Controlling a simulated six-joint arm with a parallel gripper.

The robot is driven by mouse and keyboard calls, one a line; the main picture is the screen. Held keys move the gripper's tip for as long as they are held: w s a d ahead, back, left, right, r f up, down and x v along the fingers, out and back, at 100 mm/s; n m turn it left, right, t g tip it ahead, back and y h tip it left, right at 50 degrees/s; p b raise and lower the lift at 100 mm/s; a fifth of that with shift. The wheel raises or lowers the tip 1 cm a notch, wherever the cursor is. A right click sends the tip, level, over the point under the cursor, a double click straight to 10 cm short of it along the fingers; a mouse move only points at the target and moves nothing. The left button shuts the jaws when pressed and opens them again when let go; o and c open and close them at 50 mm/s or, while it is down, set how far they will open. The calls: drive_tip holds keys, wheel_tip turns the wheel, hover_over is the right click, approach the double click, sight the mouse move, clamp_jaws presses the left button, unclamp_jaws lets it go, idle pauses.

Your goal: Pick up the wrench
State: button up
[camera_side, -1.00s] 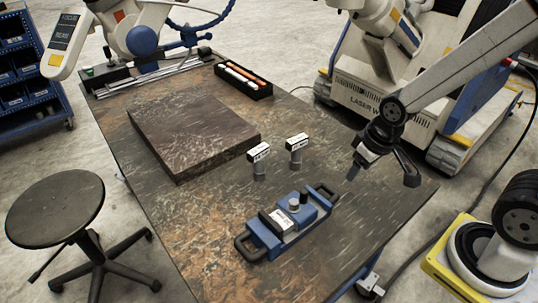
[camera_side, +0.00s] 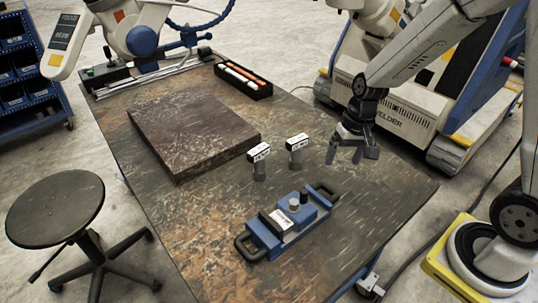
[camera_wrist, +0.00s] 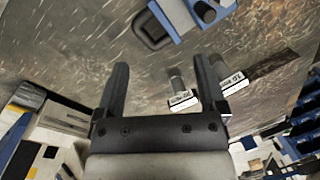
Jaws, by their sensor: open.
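I cannot make out a clear wrench shape in either view. Two small upright pieces with grey stems and white-labelled black heads, the left one (camera_side: 259,153) and the right one (camera_side: 296,143), stand on the table. They also show in the wrist view, one (camera_wrist: 182,99) between and just right of my fingers, the other (camera_wrist: 234,84) beyond the right finger. My gripper (camera_side: 345,158) points down above the table, right of these pieces, with its fingers apart and nothing between them. It also shows in the wrist view (camera_wrist: 162,70).
A blue device with black handles (camera_side: 290,220) lies in front of the pieces. A thick dark slab (camera_side: 190,130) lies at left. A black tray (camera_side: 243,82) with orange and white rods stands behind. The worn table (camera_side: 200,245) has bare surface around.

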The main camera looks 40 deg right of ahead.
sight(307, 139)
drive_tip(key=w+d+f+m+t+y, duration=0.1)
drive_tip(key=w+d+f+m+y, duration=0.1)
drive_tip(key=w+d+m+y, duration=0.1)
drive_tip(key=w+d+f+m+t+y, duration=0.2)
drive_tip(key=w+d+f+m+y, duration=0.1)
drive_tip(key=w+m, duration=0.3)
drive_tip(key=w+d+f+m+t+y, duration=0.1)
drive_tip(key=w+d+f+m+y, duration=0.2)
drive_tip(key=w, duration=0.5)
drive_tip(key=shift+d+f+m+y, duration=0.25)
drive_tip(key=shift+d+m+y, duration=0.5)
drive_tip(key=shift+d, duration=0.2)
drive_tip(key=f+m+t, duration=0.2)
drive_tip(key=a+f+m+t+y, duration=0.1)
drive_tip(key=f+m+t, duration=0.3)
drive_tip(key=f, duration=0.1)
drive_tip(key=shift+s+a+m+y, duration=0.25)
drive_tip(key=shift+s+m+y, duration=0.1)
drive_tip(key=shift+x, duration=3.95)
drive_tip(key=shift+w+d+r, duration=0.1)
drive_tip(key=shift+r, duration=0.05)
drive_tip(key=shift+r, duration=0.1)
clamp_jaws()
